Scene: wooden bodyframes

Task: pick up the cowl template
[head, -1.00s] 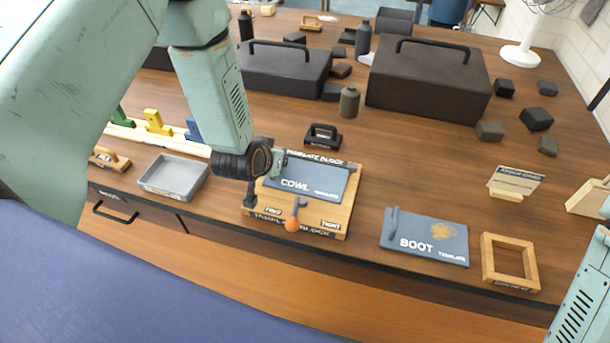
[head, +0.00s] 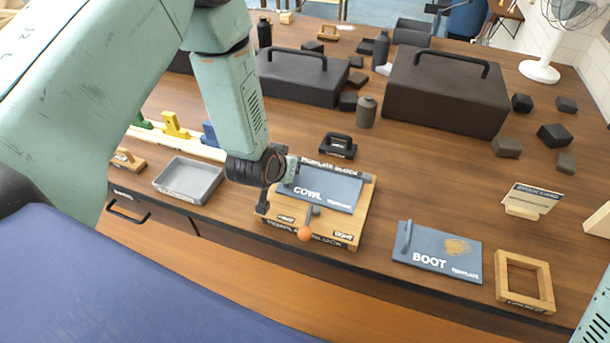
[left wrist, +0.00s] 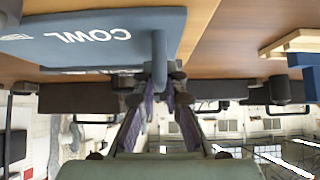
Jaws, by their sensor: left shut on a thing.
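The cowl template (head: 335,190), a blue-grey plate marked COWL, lies at the wooden template block (head: 368,205) in the head view. I cannot tell whether it rests on the block or is slightly raised. My left gripper (head: 284,182) is at the plate's left end. In the left wrist view the template (left wrist: 110,22) appears upside down, and the gripper (left wrist: 160,82) is shut on its upright grip; the fingertips partly hide that grip. A lever with an orange knob (head: 305,234) stands at the block's front. My right gripper is out of view.
A boot template (head: 430,262) and a wooden frame (head: 506,285) lie to the right. A grey tray (head: 190,180) is to the left. A small black handled block (head: 338,147) stands behind the template block, with dark cases (head: 440,95) farther back.

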